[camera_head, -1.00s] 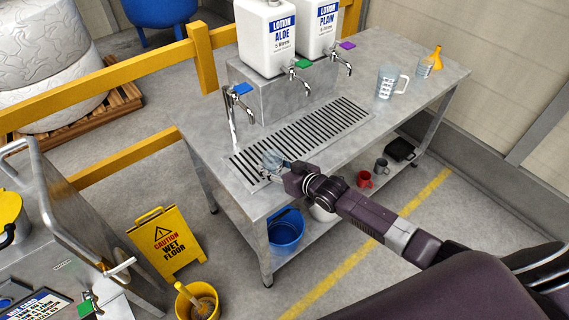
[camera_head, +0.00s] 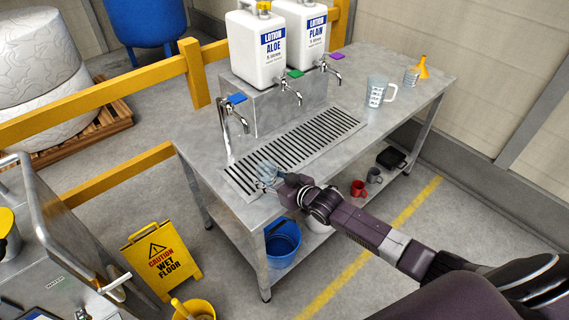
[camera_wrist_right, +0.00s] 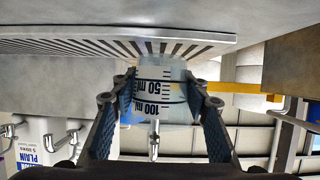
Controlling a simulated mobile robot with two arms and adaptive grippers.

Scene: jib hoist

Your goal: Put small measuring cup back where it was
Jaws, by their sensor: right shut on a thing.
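The small clear measuring cup (camera_head: 266,171) is upright at the near left end of the slotted drip grate (camera_head: 300,148). My right gripper (camera_head: 276,180) is shut on its sides. In the right wrist view, which is upside down, the cup (camera_wrist_right: 160,92) shows 50 ml and 100 ml marks between the two fingers (camera_wrist_right: 157,105). Its base overlaps the grate (camera_wrist_right: 90,46) there; I cannot tell whether it touches. A tap with a blue lever (camera_head: 232,112) stands just behind the cup. My left gripper is not in view.
Two lotion containers, ALOE (camera_head: 258,50) and PLAIN (camera_head: 301,38), stand on a metal block with taps. A measuring jug (camera_head: 377,92), another small cup (camera_head: 411,77) and an orange funnel (camera_head: 422,68) stand at the bench's right. A yellow wet-floor sign (camera_head: 160,255) stands left.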

